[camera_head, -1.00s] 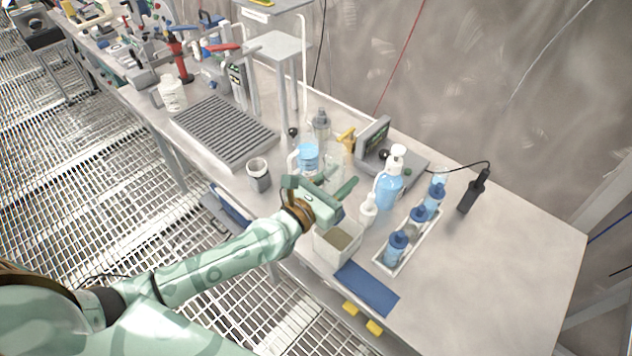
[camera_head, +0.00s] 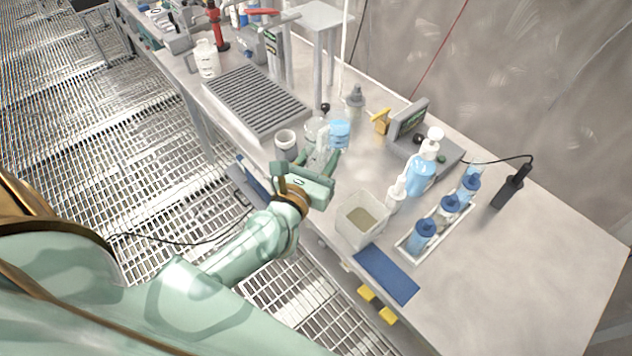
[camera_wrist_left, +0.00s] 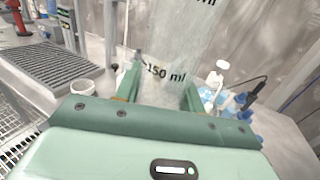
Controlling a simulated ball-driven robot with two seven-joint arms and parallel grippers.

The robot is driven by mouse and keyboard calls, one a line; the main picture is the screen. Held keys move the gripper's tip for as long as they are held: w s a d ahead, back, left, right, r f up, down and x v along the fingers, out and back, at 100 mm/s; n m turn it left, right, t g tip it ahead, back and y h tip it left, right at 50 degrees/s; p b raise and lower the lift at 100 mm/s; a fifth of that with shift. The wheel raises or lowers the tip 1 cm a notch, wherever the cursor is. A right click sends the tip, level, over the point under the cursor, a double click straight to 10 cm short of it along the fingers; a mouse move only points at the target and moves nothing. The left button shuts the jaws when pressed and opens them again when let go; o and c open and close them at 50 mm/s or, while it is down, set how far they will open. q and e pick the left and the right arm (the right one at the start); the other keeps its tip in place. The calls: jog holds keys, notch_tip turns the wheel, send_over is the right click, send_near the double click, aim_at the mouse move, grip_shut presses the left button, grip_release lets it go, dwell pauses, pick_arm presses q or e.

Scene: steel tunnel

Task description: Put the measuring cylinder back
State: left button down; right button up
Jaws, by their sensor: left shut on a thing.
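The measuring cylinder (camera_wrist_left: 170,60) is clear and marked "150 ml" in the left wrist view, standing up between my fingers. My left gripper (camera_wrist_left: 160,92) is shut on it. In the head view the left gripper (camera_head: 318,162) is over the bench's front part, and the see-through cylinder (camera_head: 317,142) rises from it, overlapping the scene behind. Its base is hidden by the gripper, so I cannot tell whether it touches the bench. My right gripper is not in view.
A grey-white cup (camera_head: 286,139) stands close left of the gripper, a blue-filled vessel (camera_head: 340,131) just behind. To the right are an open square bin (camera_head: 352,232), a pump bottle (camera_head: 421,177) and a rack (camera_head: 407,252) of blue-capped bottles. The ribbed mat (camera_head: 257,98) lies left.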

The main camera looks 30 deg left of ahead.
pick_arm(q)
jog(key=w+a+f+y+b, duration=0.1)
jog(key=w+a+f+b, duration=0.7)
jog(key=f, duration=0.5)
jog(key=w+b, duration=0.2)
jog(key=w, duration=0.1)
jog(key=shift+w+a+f+n, duration=0.15)
jog(key=shift+w+f+n, duration=0.1)
jog(key=shift+n, duration=0.05)
jog(key=c, duration=0.9)
grip_release()
jog(key=shift+o, duration=0.2)
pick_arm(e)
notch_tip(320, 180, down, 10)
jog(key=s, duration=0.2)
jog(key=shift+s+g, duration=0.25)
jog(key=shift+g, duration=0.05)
